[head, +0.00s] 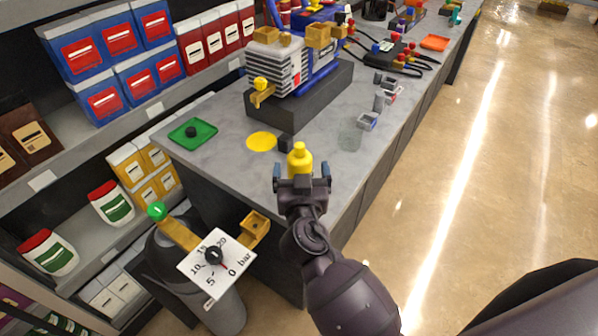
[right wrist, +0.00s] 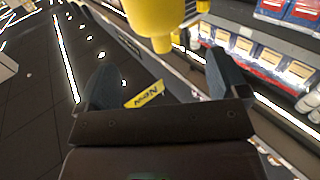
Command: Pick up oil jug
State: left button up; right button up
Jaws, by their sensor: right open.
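The yellow oil jug (head: 299,160) stands upright near the front corner of the grey bench, with its cap at the top. In the right wrist view the jug (right wrist: 165,18) fills the top middle, partly cut off by the frame edge. My right gripper (head: 302,176) is open, its two fingers spread to the left and right of the jug's lower part in the head view. In the right wrist view the fingers (right wrist: 162,75) show apart with nothing between them, and the jug appears just past their tips. Contact cannot be told. My left gripper is not in view.
The bench (head: 225,117) carries a vacuum pump (head: 295,65) on a dark block, a green tray (head: 193,133), a yellow disc (head: 261,142) and a clear beaker (head: 349,137). A pressure gauge (head: 215,262) stands in front at left. Shelves line the left; open floor lies right.

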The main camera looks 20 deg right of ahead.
aim_at(300, 155)
jog(key=p+x, duration=0.1)
jog(key=x, duration=0.5)
jog(key=shift+a+f, duration=0.1)
jog(key=shift+f, duration=0.05)
jog(key=shift+w+f, duration=0.1)
jog(key=shift+w, duration=0.4)
jog(key=shift+c, duration=0.2)
grip_shut()
